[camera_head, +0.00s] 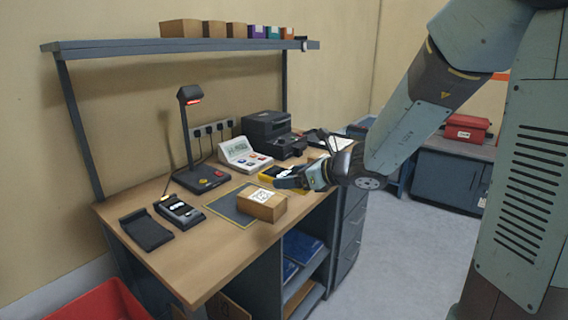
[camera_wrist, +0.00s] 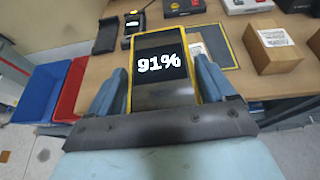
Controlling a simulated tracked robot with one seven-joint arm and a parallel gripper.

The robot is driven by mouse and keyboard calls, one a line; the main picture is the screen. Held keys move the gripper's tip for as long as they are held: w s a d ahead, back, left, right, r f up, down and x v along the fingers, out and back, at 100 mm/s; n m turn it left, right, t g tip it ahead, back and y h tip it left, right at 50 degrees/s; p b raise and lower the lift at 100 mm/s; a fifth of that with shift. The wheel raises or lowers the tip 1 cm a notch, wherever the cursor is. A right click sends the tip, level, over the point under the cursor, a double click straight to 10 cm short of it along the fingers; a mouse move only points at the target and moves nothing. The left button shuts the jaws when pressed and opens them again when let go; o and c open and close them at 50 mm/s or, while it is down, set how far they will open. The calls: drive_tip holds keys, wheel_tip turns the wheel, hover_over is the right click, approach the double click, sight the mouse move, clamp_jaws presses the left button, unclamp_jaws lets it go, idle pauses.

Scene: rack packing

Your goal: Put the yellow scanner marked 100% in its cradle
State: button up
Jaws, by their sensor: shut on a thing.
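A yellow-edged scanner (camera_wrist: 160,88) with a dark screen reading 91% is between the blue fingers of my gripper (camera_wrist: 165,78) in the wrist view. My gripper (camera_head: 292,178) is shut on it and sits over the right part of the desk in the head view, where yellow edging shows by the fingers. An empty-looking black cradle (camera_head: 146,230) lies at the desk's left front; the wrist view shows it too (camera_wrist: 106,35). Beside it is a second black cradle (camera_head: 180,213) with a device in it; its marking is too small to read. I see no scanner reading 100%.
A red bin (camera_head: 95,303) is below the desk's left end.

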drive_tip(key=w+d+f+m+t+h, duration=0.2)
drive_tip(key=w+d+f+m+h, duration=0.1)
drive_tip(key=w+d+f, duration=0.4)
drive_tip(key=w+d+f+m+t+h, duration=0.3)
drive_tip(key=w+d+f, duration=0.5)
drive_tip(key=d, duration=0.5)
drive_tip(key=w+m+h, duration=0.1)
drive_tip(key=w, duration=0.1)
drive_tip(key=shift+w+f+m, duration=0.3)
drive_tip(key=shift+w, duration=0.05)
